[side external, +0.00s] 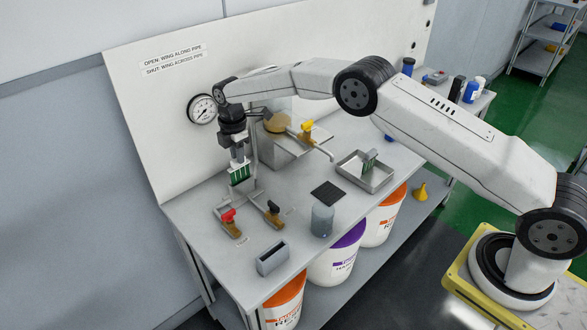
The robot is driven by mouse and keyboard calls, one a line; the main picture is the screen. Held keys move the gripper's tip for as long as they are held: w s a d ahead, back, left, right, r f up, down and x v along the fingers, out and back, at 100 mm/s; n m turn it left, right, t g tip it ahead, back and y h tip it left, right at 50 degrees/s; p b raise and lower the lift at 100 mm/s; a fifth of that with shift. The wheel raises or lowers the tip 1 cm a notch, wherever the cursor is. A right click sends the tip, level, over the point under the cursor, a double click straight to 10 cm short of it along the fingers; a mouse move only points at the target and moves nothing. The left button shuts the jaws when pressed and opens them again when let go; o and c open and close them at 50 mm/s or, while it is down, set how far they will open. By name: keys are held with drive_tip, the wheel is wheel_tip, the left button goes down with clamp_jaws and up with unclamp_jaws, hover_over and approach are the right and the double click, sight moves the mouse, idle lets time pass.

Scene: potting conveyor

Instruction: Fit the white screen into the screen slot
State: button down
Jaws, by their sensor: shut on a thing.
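My gripper (240,164) points down over the left part of the bench, behind the red-handled valve. It is shut on a small upright panel (240,176) with green and white stripes, held above the bench top. This panel is the only candidate for the white screen in my grip; its face looks more green than white. A grey box (272,260) with a dark, narrow opening on top stands at the bench's front left edge, apart from my gripper. It looks like the screen slot, but I see no label.
Valves with a red handle (228,216) and a black handle (273,208) stand just in front of my gripper. A yellow-handled tap (307,127) projects behind. Buckets stand below.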

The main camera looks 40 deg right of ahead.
sight(239, 167)
drive_tip(key=shift+f, duration=2.4)
idle(0.4)
drive_tip(key=shift+c, duration=2.3)
unclamp_jaws()
drive_tip(key=shift+r, duration=3.9)
